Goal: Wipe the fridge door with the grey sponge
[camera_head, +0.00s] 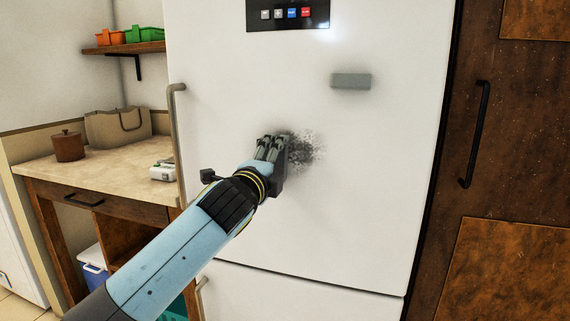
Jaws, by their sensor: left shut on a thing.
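The white fridge door (370,170) fills the middle of the view. A dark, speckled smudge (304,148) is on it near the middle. My left gripper (272,148) is at the door, just left of the smudge, and its fingers are shut. A dark grey block (281,178) shows at the gripper's right side; I take it as the grey sponge, mostly hidden by the hand. I cannot tell whether it touches the door. A lighter grey rectangular block (351,81) is on the door, up and right of the smudge. My right gripper is out of view.
A vertical door handle (178,130) runs along the fridge's left edge. A counter (110,172) on the left holds a brown pot (68,146), a bag (118,127) and a small white device (163,172). A dark wooden cabinet (510,120) stands at the right.

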